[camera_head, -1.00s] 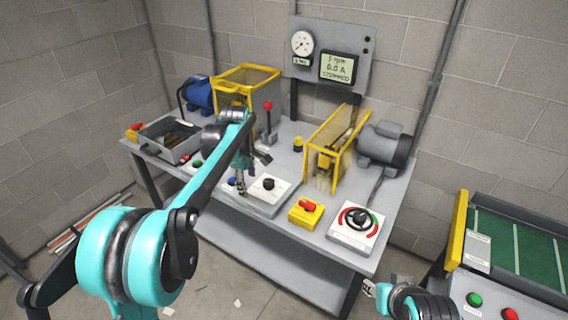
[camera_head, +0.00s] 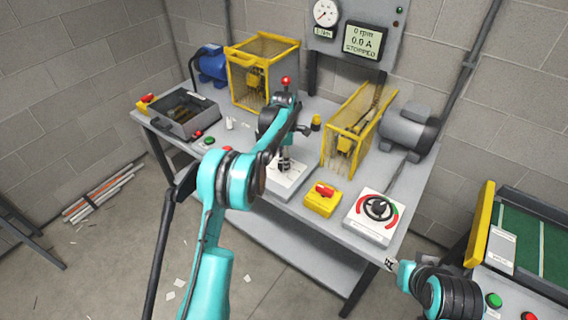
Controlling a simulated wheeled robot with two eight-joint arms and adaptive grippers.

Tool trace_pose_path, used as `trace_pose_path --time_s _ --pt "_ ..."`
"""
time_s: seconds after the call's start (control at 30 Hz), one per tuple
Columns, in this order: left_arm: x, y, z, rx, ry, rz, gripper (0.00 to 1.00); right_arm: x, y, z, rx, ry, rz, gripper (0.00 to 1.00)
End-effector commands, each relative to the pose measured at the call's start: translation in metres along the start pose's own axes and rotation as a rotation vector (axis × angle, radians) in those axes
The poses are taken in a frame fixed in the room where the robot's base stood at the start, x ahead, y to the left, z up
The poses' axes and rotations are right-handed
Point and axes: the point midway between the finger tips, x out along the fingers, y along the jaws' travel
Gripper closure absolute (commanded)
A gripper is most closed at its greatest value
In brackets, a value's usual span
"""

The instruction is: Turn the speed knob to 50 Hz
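A white plate (camera_head: 290,180) with a black knob lies at the middle of the bench's front. My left gripper (camera_head: 285,166) points down over this plate, at the knob's place. The knob is mostly hidden behind the gripper, and I cannot tell contact or whether the fingers are open. A second white box (camera_head: 371,216) to the right bears a black dial (camera_head: 378,208) inside a red and green ring. I cannot read a Hz scale on either. The display (camera_head: 362,40) reads 0 rpm, 0.0 A and STOPPED. My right gripper (camera_head: 391,265) is by the bench's front right corner, its fingers unclear.
A yellow box with a red switch (camera_head: 323,199) sits between the two white controls. Behind stand a yellow guard (camera_head: 352,130), a grey motor (camera_head: 407,132) and a red-knobbed lever (camera_head: 286,82). A green conveyor (camera_head: 525,235) stands at the right.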

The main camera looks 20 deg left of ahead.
Motion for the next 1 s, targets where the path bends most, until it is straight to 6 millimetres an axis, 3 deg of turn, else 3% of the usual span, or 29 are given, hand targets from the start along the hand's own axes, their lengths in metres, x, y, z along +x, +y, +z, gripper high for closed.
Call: trace_pose_path --time_s 0.37,0.57,1.0 --pt "0.0085 -0.0002 0.0 0.001 0.0 0.0 0.38 0.002 0.0 0.0013 0.0 0.0 0.0 0.6" --pt "0.0084 -0.0001 0.0 0.001 0.0 0.0 0.89 0.0021 0.0 0.0013 0.0 0.0 0.0 0.6" --pt "0.0079 0.0 0.0 0.064 0.0 0.001 0.88 -0.0005 0.0 -0.0005 0.0 0.0 0.0 0.6"
